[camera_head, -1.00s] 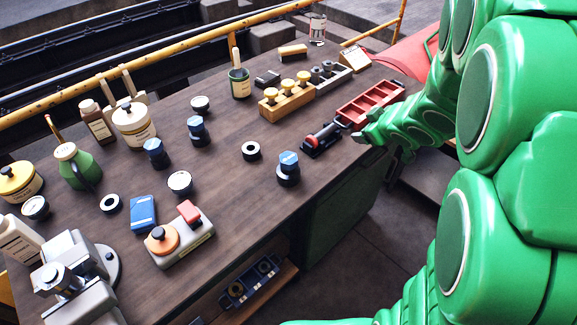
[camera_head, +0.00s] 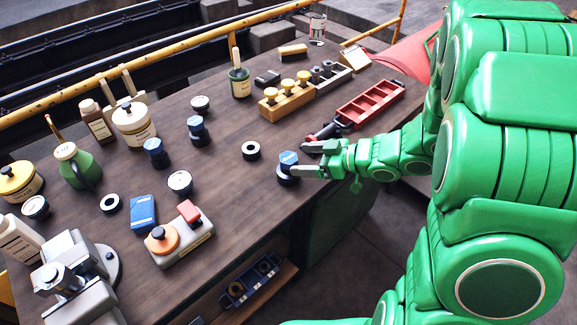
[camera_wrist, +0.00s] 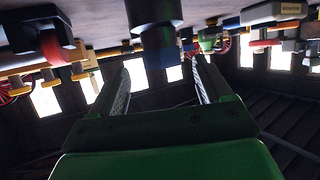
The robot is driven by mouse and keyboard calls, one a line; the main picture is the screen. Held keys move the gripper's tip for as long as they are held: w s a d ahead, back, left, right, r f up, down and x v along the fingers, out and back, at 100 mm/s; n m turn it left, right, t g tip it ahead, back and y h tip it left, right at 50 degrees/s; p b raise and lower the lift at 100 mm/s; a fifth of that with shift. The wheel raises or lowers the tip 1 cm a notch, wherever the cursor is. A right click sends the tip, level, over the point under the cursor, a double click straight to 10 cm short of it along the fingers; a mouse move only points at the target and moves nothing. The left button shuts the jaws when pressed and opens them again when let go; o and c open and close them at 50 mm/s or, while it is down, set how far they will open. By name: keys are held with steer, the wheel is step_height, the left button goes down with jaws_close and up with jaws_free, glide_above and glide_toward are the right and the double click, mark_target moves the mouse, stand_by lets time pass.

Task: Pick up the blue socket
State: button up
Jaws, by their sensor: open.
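A blue-topped dark socket (camera_head: 288,163) stands upright on the bench near its front edge. My gripper (camera_head: 298,160) is open and comes in low from the right, one finger behind the socket's right side and the other in front. In the wrist view, which is upside down, the socket (camera_wrist: 158,42) lies ahead between the lines of the two fingers (camera_wrist: 162,82). Nothing is gripped, and I cannot tell whether a finger touches it. Two similar blue-topped pieces stand further left, one at the middle (camera_head: 196,130) and one beside it (camera_head: 156,153).
A red tray (camera_head: 372,104) and a dark red-handled tool (camera_head: 322,132) lie behind my gripper. A wooden block with yellow knobs (camera_head: 287,100) stands further back. The bench left-front of the socket is clear.

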mark_target(289, 157)
steer(key=shift+x, duration=0.85)
steer(key=shift+w+a+f, duration=0.1)
steer(key=shift+w+a, duration=0.05)
steer(key=shift+a, duration=0.65)
steer(key=shift+w+a+f, duration=0.1)
steer(key=shift+w+a, duration=0.1)
steer(key=shift+a, duration=0.6)
steer(key=shift+x, duration=0.95)
steer(key=shift+c, duration=0.4)
jaws_close()
